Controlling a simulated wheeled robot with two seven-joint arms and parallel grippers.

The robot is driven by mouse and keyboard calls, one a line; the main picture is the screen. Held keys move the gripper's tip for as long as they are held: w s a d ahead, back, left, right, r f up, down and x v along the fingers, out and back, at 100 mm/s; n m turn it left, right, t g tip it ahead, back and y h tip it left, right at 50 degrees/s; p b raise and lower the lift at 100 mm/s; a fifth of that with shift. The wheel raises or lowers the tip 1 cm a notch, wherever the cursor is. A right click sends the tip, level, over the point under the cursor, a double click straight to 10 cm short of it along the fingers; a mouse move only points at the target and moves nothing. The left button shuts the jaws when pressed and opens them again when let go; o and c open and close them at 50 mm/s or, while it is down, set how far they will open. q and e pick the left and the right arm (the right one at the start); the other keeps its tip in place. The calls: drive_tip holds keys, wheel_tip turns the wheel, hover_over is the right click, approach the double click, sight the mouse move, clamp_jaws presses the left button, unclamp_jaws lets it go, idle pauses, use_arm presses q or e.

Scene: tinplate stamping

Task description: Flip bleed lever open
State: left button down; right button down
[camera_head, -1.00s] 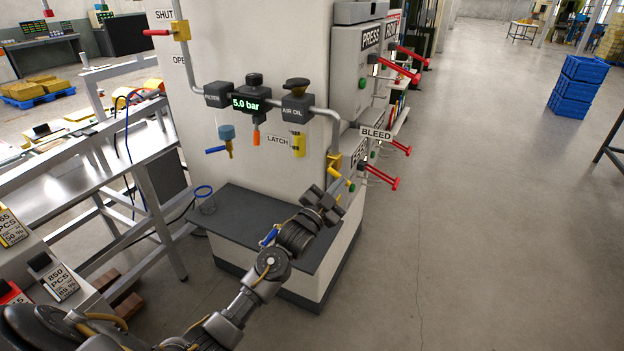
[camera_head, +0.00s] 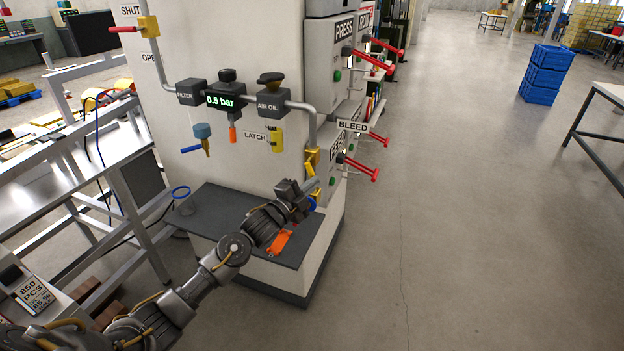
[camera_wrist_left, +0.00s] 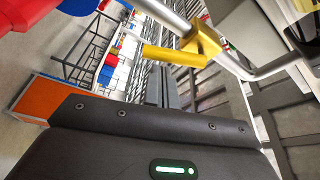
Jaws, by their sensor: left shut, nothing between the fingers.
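The bleed valve (camera_head: 312,158) is a yellow fitting at the lower end of the pipe, left of the BLEED sign (camera_head: 353,126). In the left wrist view, its yellow lever (camera_wrist_left: 175,54) sticks out to the left from the yellow valve body (camera_wrist_left: 203,40). In the head view the lever is partly hidden behind my left gripper (camera_head: 312,187), which is just below the valve. The gripper is shut and empty; its fingers (camera_wrist_left: 162,88) point towards the lever in the wrist view. I cannot tell whether they touch. The pressure display (camera_head: 222,101) reads 0.5 bar.
A red shut-off handle (camera_head: 123,29) is at upper left. Red levers (camera_head: 362,168) stick out from the cabinet's right side. A dark ledge (camera_head: 215,205) lies below the pipework. A metal frame table (camera_head: 100,190) stands left.

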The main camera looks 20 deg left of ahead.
use_arm(q)
drive_tip(key=s+b, duration=0.1)
drive_tip(key=s, duration=1)
drive_tip(key=shift+s+b, duration=0.3)
